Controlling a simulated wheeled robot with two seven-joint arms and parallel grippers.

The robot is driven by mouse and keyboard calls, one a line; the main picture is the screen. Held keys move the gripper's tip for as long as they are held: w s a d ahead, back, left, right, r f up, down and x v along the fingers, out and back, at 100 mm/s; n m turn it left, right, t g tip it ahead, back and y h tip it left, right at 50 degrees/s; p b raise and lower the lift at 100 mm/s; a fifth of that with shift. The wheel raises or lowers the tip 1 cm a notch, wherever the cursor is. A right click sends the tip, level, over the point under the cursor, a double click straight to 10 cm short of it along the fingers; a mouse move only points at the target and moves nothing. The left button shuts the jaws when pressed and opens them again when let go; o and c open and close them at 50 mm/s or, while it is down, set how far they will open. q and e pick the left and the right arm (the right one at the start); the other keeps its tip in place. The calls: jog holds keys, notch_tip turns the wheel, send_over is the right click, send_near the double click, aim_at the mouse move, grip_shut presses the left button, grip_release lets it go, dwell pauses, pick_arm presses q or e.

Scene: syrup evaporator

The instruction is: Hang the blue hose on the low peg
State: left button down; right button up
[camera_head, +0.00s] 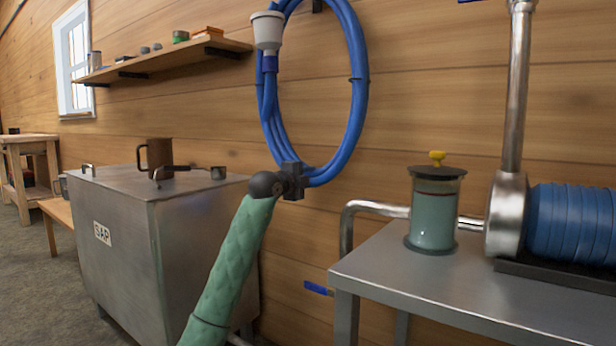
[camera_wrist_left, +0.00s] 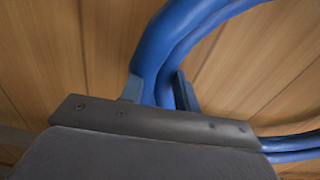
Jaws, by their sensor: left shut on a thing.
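The blue hose (camera_head: 357,75) is a coil of several loops against the plank wall, with a white nozzle cup (camera_head: 267,30) on its left side. The coil's top is cut off by the frame. A small dark peg or bracket (camera_head: 317,5) shows inside the loop at the top edge; I cannot tell whether the hose rests on it. My left gripper (camera_head: 297,180) is shut on the bottom of the coil. In the left wrist view, hose strands (camera_wrist_left: 160,75) pass between the fingers. My right gripper is not in view.
A steel SAP tank (camera_head: 125,255) with a brown mug (camera_head: 158,155) stands left. A metal table (camera_head: 400,280) at right carries a glass jar (camera_head: 434,215) and a blue ribbed pump (camera_head: 575,225). A blue handle (camera_head: 318,288) is low between them. A shelf (camera_head: 160,60) is upper left.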

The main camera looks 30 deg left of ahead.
pick_arm(q)
jog(key=shift+r, duration=0.1)
jog(key=c, duration=0.9)
grip_release()
jog(key=shift+c, duration=0.2)
jog(key=o, duration=0.3)
jog(key=shift+o, duration=0.2)
jog(key=shift+s, duration=0.15)
jog(key=s+a+p, duration=0.1)
jog(key=s, duration=1.5)
jog(key=shift+s+a+p, duration=0.15)
jog(key=shift+s+p, duration=0.2)
jog(key=shift+p, duration=0.05)
